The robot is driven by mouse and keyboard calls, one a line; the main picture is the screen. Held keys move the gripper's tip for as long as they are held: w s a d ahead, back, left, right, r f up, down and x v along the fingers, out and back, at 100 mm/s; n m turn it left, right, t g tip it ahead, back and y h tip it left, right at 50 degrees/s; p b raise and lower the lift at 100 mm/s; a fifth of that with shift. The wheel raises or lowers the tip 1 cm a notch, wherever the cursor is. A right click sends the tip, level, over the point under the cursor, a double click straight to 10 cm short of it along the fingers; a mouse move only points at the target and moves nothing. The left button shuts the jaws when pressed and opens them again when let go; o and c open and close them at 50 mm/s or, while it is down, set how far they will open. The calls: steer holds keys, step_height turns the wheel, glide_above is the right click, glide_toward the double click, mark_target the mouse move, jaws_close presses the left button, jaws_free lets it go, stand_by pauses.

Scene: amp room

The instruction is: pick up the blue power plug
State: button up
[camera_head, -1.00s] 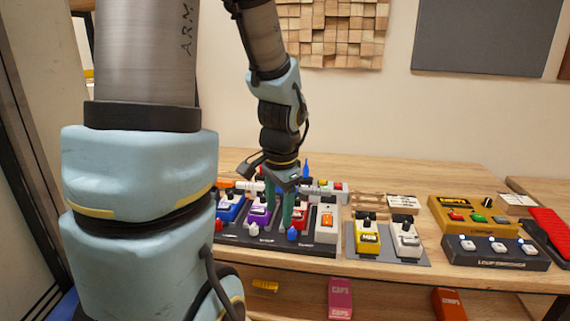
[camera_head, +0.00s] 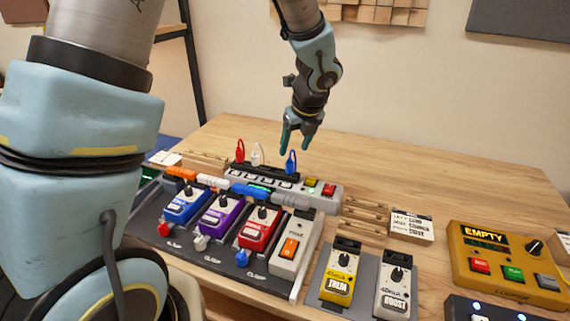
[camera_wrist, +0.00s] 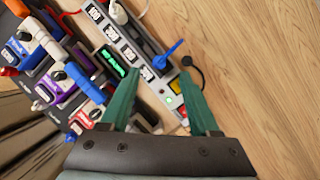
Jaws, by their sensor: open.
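The blue power plug (camera_head: 291,162) stands at the right part of the grey power strip (camera_head: 320,196), its loop upright. In the wrist view the blue plug (camera_wrist: 168,54) shows just beyond my fingertips, between their lines. My gripper (camera_head: 295,146) is open and empty, with its green fingers pointing down close to the plug's top. The open fingers also show in the wrist view (camera_wrist: 160,76). I cannot tell whether a finger touches the plug. A red plug (camera_head: 240,150) and a white plug (camera_head: 257,154) stand on the strip to the left.
A pedalboard with blue (camera_head: 186,205), purple (camera_head: 222,214) and red (camera_head: 259,229) pedals lies in front of the strip. Yellow (camera_head: 339,280) and white (camera_head: 393,286) pedals and an orange looper (camera_head: 500,262) are to the right. The wooden table (camera_head: 420,160) is clear behind.

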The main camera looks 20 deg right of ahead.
mark_target(291, 161)
steer(key=x, duration=0.4)
steer(key=p+x, duration=0.1)
steer(key=x, duration=0.3)
steer(key=shift+s+f, duration=0.1)
steer(key=shift+s, duration=0.1)
steer(key=shift+c, duration=0.2)
jaws_close()
